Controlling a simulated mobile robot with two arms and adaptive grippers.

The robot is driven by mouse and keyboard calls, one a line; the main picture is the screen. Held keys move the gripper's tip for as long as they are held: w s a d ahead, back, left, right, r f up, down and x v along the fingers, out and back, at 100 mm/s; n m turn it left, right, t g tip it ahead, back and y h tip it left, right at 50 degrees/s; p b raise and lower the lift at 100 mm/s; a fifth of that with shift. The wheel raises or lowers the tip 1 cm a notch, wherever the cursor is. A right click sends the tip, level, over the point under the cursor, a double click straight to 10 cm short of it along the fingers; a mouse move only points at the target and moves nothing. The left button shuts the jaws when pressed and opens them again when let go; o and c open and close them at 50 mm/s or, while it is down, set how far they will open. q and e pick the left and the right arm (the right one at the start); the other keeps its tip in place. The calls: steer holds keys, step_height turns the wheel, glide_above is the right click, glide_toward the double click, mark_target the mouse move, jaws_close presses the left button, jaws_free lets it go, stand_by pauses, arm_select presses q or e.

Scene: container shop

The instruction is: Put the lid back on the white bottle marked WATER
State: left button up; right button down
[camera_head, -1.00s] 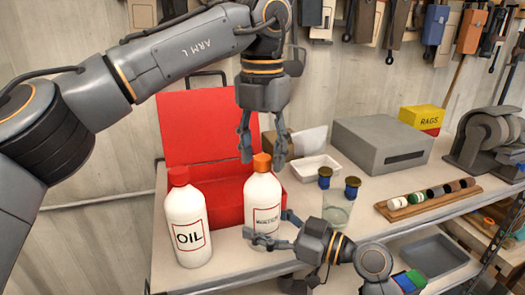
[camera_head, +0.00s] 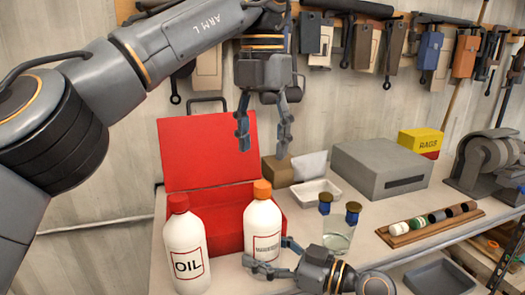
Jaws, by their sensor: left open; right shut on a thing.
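A white bottle (camera_head: 262,222) stands upright on the bench in front of the red box. Its label is too small to read. An orange lid (camera_head: 262,189) sits on its neck and looks level. My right gripper (camera_head: 268,256) is shut on the lower part of this bottle. My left gripper (camera_head: 262,149) is open and empty, pointing down above the lid and clear of it. A second white bottle (camera_head: 184,242), marked OIL with a red cap (camera_head: 178,203), stands to the left.
An open red box (camera_head: 215,212) stands behind the bottles. A glass jar (camera_head: 337,241) and two small blue items with brown tops (camera_head: 352,213) are to the right. A white tray (camera_head: 316,192), grey box (camera_head: 380,167) and wooden rack (camera_head: 430,222) lie farther right.

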steer(key=shift+c, duration=1.1)
jaws_free()
arm_select(q)
steer(key=shift+d, duration=0.1)
arm_select(e)
steer(key=v, duration=1.2)
steer(key=shift+f, duration=0.1)
